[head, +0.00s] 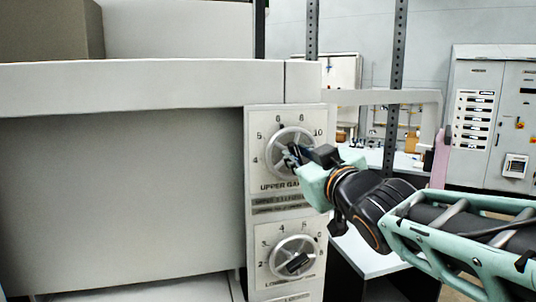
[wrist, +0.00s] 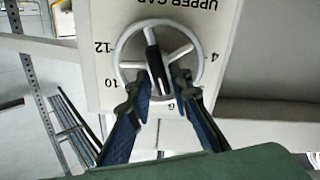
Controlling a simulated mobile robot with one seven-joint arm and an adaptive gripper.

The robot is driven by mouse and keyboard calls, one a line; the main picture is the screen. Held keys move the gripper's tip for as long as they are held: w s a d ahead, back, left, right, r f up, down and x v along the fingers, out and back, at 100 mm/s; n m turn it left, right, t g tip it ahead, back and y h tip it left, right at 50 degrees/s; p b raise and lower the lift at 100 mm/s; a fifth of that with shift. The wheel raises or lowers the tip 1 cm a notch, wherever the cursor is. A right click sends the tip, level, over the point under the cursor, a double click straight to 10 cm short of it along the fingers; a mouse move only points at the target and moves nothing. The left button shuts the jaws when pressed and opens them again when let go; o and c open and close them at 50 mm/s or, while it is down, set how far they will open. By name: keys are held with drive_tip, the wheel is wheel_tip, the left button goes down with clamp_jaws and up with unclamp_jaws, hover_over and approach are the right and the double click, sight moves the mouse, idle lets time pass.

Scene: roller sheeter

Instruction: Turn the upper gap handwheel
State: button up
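The upper gap handwheel (head: 279,137) is a pale spoked ring with a dark central grip bar, on a numbered dial plate marked "UPPER GAP". In the wrist view the handwheel (wrist: 121,60) shows upside down, and its black grip bar (wrist: 153,60) is slightly tilted. My gripper (head: 296,156) is at the wheel's right side in the head view and hides part of it. In the wrist view my gripper (wrist: 161,82) has its two fingers apart, on either side of the bar's near end. A gap seems to show beside the bar; contact is unclear.
A second dial with a similar handwheel (head: 293,258) sits below on the same panel (head: 250,210). The machine's large pale body (head: 120,190) fills the left. A control cabinet (head: 490,120) and a worktable (head: 375,255) stand to the right, behind my arm.

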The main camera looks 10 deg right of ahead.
drive_tip(key=shift+w, duration=0.3)
clamp_jaws()
